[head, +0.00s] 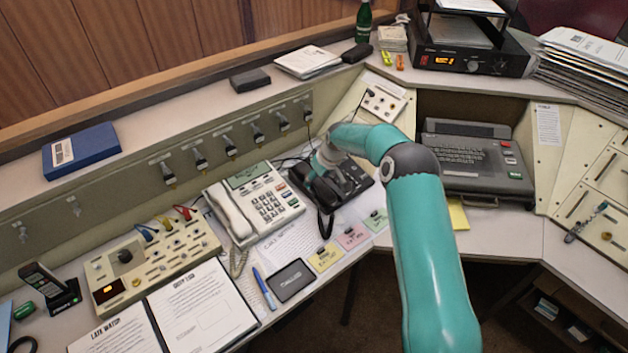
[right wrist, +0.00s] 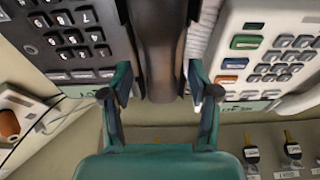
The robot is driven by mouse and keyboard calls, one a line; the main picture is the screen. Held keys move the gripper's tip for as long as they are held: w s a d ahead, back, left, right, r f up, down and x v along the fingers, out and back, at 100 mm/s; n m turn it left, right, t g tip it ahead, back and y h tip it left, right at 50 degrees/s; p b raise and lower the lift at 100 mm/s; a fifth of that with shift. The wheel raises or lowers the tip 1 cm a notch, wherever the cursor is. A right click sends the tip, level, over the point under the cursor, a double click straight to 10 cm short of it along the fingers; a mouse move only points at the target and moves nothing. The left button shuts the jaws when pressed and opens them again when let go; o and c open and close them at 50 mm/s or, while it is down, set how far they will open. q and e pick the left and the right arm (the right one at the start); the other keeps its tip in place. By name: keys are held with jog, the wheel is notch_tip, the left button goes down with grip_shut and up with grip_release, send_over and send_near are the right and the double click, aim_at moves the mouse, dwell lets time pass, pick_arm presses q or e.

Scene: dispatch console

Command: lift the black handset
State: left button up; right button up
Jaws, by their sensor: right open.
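The black handset (head: 325,192) lies on the black desk phone (head: 355,178) in the middle of the console, partly hidden by my right gripper (head: 326,162). In the right wrist view the dark handset (right wrist: 162,50) runs between the two teal and black fingers of my right gripper (right wrist: 160,90). The fingers are open, one on each side of it; I cannot tell whether either touches it. The black phone's keypad (right wrist: 65,35) shows left of the handset there. My left gripper is in neither view.
A white phone (head: 255,203) with its own handset stands close to the left of the black phone. Coloured notes (head: 352,236) and a small black pad (head: 291,280) lie in front. A panel of plugs (head: 200,158) rises behind. A grey keyboard machine (head: 468,155) is at right.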

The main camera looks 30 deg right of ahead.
jog(key=shift+x, duration=0.8)
jog(key=shift+c, duration=0.3)
